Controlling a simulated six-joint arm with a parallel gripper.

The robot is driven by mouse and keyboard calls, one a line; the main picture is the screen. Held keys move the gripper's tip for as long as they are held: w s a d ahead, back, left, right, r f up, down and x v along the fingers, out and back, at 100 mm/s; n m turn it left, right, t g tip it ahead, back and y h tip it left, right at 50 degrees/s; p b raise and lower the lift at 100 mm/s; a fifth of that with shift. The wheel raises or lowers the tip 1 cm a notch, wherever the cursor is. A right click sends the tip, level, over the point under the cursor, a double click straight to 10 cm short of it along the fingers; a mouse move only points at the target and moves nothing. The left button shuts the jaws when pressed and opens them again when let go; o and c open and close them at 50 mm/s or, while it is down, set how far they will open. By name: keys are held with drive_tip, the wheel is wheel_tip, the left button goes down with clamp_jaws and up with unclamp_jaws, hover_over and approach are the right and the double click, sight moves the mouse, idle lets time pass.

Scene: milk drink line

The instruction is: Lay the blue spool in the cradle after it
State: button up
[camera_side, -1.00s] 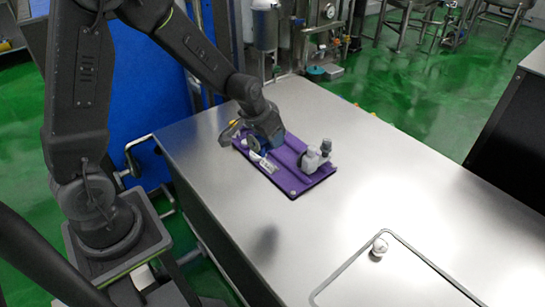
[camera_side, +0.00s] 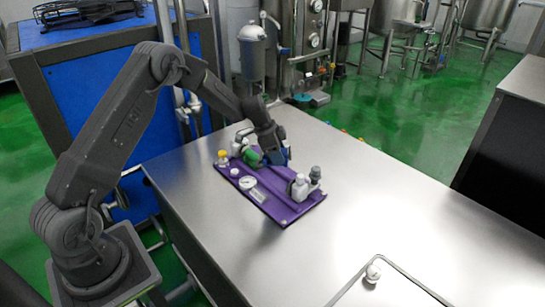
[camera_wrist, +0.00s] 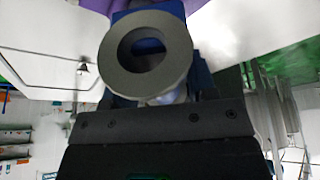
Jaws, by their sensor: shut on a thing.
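My gripper (camera_side: 274,148) is over the far side of a purple board (camera_side: 283,212) on the steel table. It is shut on the blue spool (camera_side: 285,157), which shows just beyond the jaws in the side view. In the wrist view a grey ring-shaped end (camera_wrist: 115,52) faces the camera, with blue parts of the spool (camera_wrist: 150,8) behind it. A green part (camera_side: 252,158) is left of the gripper, and a white fitting (camera_side: 299,188) is to the right. The cradle cannot be made out; the gripper and spool cover part of the board.
The board also carries a round gauge (camera_side: 247,183), a yellow-based fitting (camera_side: 222,158) and a grey-topped fitting (camera_side: 315,176). The table (camera_side: 385,215) is clear to the right, apart from a small white knob (camera_side: 373,272) by a raised rail.

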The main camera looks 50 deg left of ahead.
drive_tip(key=shift+w+a+f+m+g+h, duration=0.2)
drive_tip(key=shift+w+a+f+m, duration=0.5)
drive_tip(key=shift+f, duration=1.2)
drive_tip(key=shift+w+a+f+m+g+h, duration=0.15)
drive_tip(key=shift+w+a+f+m+g, duration=0.5)
drive_tip(key=shift+f, duration=1.25)
drive_tip(key=shift+w+a+f+m+t+h, duration=0.25)
drive_tip(key=shift+a+f+m, duration=0.7)
drive_tip(key=shift+f, duration=0.95)
drive_tip(key=shift+d+f, duration=0.1)
drive_tip(key=shift+f, duration=0.1)
drive_tip(key=o, duration=1.4)
